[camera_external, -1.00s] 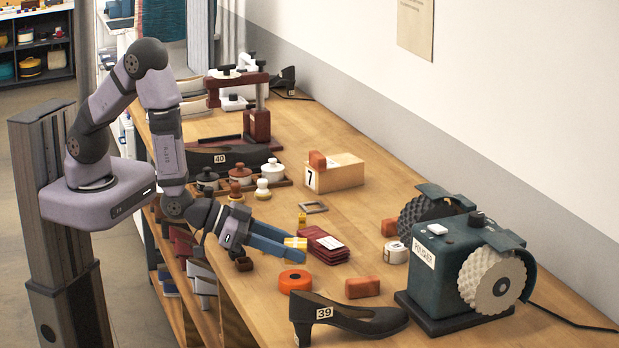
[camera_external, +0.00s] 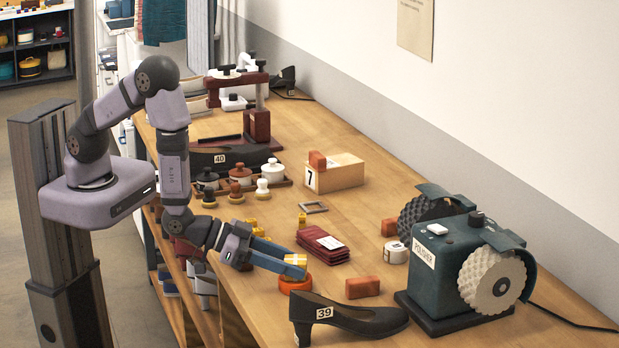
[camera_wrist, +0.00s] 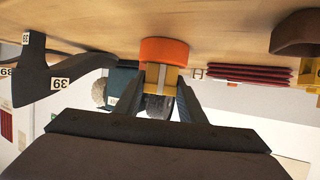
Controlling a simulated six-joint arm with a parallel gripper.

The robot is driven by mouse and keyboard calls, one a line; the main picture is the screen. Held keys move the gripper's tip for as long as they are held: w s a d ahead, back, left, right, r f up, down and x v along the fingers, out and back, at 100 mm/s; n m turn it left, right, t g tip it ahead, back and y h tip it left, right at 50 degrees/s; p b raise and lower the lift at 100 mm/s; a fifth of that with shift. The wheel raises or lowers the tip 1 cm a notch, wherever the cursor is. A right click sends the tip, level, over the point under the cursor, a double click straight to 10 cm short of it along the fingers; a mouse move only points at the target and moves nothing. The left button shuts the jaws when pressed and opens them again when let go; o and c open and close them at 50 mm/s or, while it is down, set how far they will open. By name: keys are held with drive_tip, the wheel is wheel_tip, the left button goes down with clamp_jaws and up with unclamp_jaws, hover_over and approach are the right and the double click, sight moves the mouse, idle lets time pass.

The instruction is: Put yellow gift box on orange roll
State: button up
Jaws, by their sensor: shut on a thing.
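The yellow gift box (camera_external: 295,259) has a pale ribbon band. My gripper (camera_external: 288,268) is shut on it, with blue fingers on either side. The orange roll (camera_external: 292,286) lies flat on the bench; the box and fingertips overlap its upper part in the external view. In the wrist view, which looks upside down, the yellow gift box (camera_wrist: 154,76) sits between the fingers, right against the orange roll (camera_wrist: 165,50) in the picture. I cannot tell whether the box touches the roll or hovers just over it.
A black shoe (camera_external: 350,318) tagged 39 stands in front of the roll. Dark red folded cloths (camera_external: 322,244) lie behind it, and an orange-brown block (camera_external: 362,287) lies to its right. The polisher (camera_external: 465,265) stands farther right.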

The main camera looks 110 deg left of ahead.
drive_tip(key=o, duration=1)
drive_tip(key=shift+r, duration=0.1)
drive_tip(key=v, duration=0.7)
drive_tip(key=shift+s+d+r+b, duration=0.15)
drive_tip(key=shift+s+r+b, duration=0.05)
drive_tip(key=shift+r+b, duration=0.1)
drive_tip(key=shift+p+v, duration=2.15)
drive_tip(key=shift+p, duration=1.35)
drive_tip(key=shift+f, duration=0.15)
